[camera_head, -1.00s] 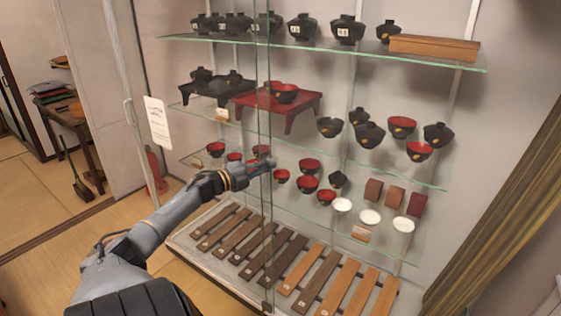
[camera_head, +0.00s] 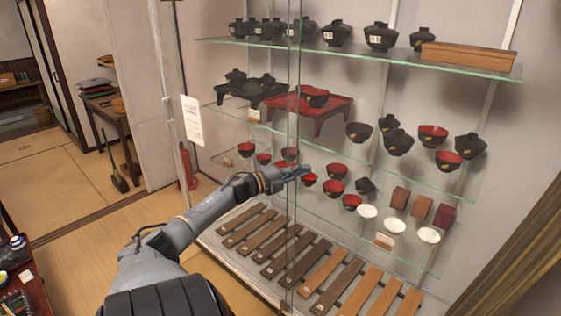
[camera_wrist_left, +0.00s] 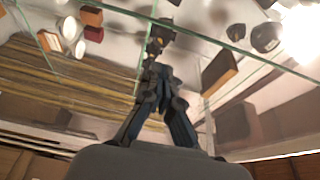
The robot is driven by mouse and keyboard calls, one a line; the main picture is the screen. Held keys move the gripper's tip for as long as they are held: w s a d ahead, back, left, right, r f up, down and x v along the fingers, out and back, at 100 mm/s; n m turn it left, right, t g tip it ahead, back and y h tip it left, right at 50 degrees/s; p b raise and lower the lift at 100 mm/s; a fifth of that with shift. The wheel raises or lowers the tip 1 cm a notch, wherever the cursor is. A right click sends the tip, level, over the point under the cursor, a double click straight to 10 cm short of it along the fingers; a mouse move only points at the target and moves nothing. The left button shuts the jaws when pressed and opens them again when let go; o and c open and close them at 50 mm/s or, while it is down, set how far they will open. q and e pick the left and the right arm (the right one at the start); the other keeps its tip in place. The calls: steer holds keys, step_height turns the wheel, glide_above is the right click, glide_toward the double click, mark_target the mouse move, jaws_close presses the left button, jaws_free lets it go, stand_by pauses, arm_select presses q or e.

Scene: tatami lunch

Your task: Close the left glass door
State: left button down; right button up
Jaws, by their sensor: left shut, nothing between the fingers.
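The glass door (camera_head: 294,95) of the display cabinet is clear and hard to make out; a vertical glass edge runs down the middle of the head view. My left gripper (camera_head: 300,172) is at about mid-height of this edge, in front of the red and black bowls, with its fingers shut and empty. I cannot tell whether it touches the glass. In the left wrist view, the shut fingers (camera_wrist_left: 157,50) point upward among the glass shelves. How far the door stands open is unclear. My right gripper is not in view.
Glass shelves hold lidded bowls, a red stand (camera_head: 325,110) and a long wooden box (camera_head: 468,57). Wooden strips (camera_head: 318,272) lie on the cabinet base. A white sign (camera_head: 192,121) hangs at the left. A red extinguisher (camera_head: 187,168) stands by the wall. Open floor lies left.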

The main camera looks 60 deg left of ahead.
arm_select(q)
steer(key=s, duration=0.9)
steer(key=shift+s+a+f, duration=0.15)
steer(key=shift+s+a, duration=0.1)
steer(key=shift+a, duration=0.1)
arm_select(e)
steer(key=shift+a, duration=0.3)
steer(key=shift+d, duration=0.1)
